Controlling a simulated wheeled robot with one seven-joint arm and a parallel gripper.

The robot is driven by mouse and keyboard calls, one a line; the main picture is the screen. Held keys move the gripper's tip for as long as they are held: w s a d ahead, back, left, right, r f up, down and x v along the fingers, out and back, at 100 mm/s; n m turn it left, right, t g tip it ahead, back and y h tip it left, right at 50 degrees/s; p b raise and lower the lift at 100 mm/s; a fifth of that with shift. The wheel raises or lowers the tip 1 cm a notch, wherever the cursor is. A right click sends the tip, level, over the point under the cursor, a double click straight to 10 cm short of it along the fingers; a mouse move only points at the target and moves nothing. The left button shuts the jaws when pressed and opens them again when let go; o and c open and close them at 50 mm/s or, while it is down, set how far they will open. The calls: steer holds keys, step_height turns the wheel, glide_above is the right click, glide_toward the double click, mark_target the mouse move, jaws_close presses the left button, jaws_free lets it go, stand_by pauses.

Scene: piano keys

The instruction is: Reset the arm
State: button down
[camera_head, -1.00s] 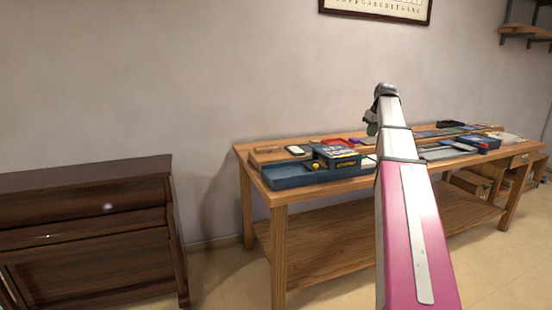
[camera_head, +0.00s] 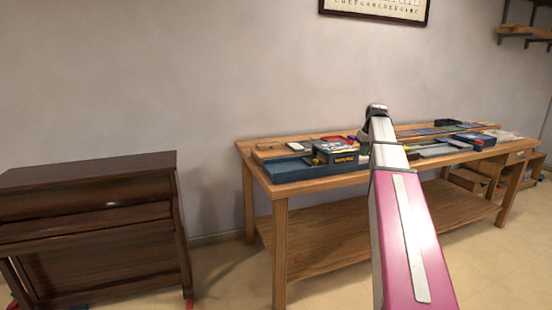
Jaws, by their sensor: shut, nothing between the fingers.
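My arm, pink and white, reaches up from the lower right of the head view and ends in a dark joint in front of the workbench. My gripper cannot be made out; it seems hidden behind the arm. No object of the task shows in the arm's grasp.
A wooden workbench (camera_head: 290,190) stands along the wall, with a blue tray (camera_head: 288,171), a blue box (camera_head: 336,152) and several small items on top. A dark brown piano-like cabinet (camera_head: 90,215) stands at left. Floor shows between them. A framed chart (camera_head: 378,10) hangs above.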

steer(key=s+a+f+m, duration=0.1)
steer(key=s+a+f, duration=0.25)
steer(key=f, duration=0.35)
steer(key=s+a+f+g, duration=0.1)
steer(key=s+a+f, duration=0.25)
steer(key=f, duration=0.35)
steer(key=s+a+f+m, duration=0.1)
steer(key=s+a+f, duration=0.25)
steer(key=f, duration=0.45)
steer(key=s+a+f+g, duration=0.1)
steer(key=s+a+f, duration=0.3)
steer(key=s+f, duration=0.3)
steer(key=s+a+f+m+h, duration=0.1)
steer(key=s+a+f, duration=0.2)
steer(key=s+f, duration=0.5)
steer(key=s, duration=0.3)
steer(key=shift+a+f+g, duration=0.25)
steer(key=shift+a+g, duration=0.15)
steer(key=shift+d, duration=0.15)
